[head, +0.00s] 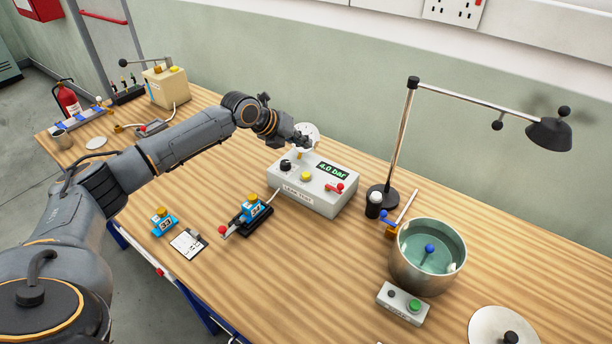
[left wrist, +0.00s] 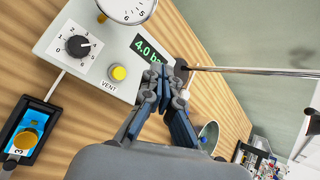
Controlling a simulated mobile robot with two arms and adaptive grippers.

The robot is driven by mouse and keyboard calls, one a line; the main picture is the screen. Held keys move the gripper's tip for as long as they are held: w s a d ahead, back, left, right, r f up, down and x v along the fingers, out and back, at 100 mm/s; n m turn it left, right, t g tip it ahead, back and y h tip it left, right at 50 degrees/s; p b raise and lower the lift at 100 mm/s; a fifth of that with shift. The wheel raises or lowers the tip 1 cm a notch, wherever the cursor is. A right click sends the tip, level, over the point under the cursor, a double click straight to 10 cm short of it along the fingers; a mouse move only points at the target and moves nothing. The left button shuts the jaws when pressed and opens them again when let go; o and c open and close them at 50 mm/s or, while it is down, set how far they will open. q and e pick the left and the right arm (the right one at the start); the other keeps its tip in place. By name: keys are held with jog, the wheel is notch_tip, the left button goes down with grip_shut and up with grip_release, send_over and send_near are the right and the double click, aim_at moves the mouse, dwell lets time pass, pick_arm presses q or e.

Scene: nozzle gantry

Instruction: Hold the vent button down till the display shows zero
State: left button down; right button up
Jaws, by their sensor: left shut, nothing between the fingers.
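The grey leak test box (head: 315,200) stands near the middle of the bench. Its green display (head: 332,171) reads 4.0 bar. The yellow vent button (head: 306,176) is on its top, between a black knob (head: 286,165) and a red lever. In the left wrist view the button (left wrist: 118,72) carries the label VENT and nothing touches it. My left gripper (head: 303,142) is shut and empty above the back of the box, in front of the round gauge. In the left wrist view its fingertips (left wrist: 163,72) cover part of the display. My right gripper is out of view.
A black lamp (head: 392,150) stands right of the box. A steel pot of water (head: 428,258) and a grey control box (head: 402,303) are at the right. Blue valve blocks (head: 164,222) and a small card (head: 188,243) lie front left. The front middle bench is mostly clear.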

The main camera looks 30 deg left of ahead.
aim_at(303, 175)
pick_arm(q)
notch_tip(303, 175, down, 8)
jog(key=b, duration=0.5)
dwell(0.4)
dwell(0.8)
jog(key=shift+f+b, duration=0.35)
jog(key=shift+f+b, duration=0.5)
jog(key=shift+f, duration=0.1)
dwell(0.6)
jog(key=shift+r, duration=0.1)
dwell(1.8)
jog(key=shift+r+p, duration=0.6)
jog(key=shift+r, duration=0.3)
jog(key=shift+r, duration=0.1)
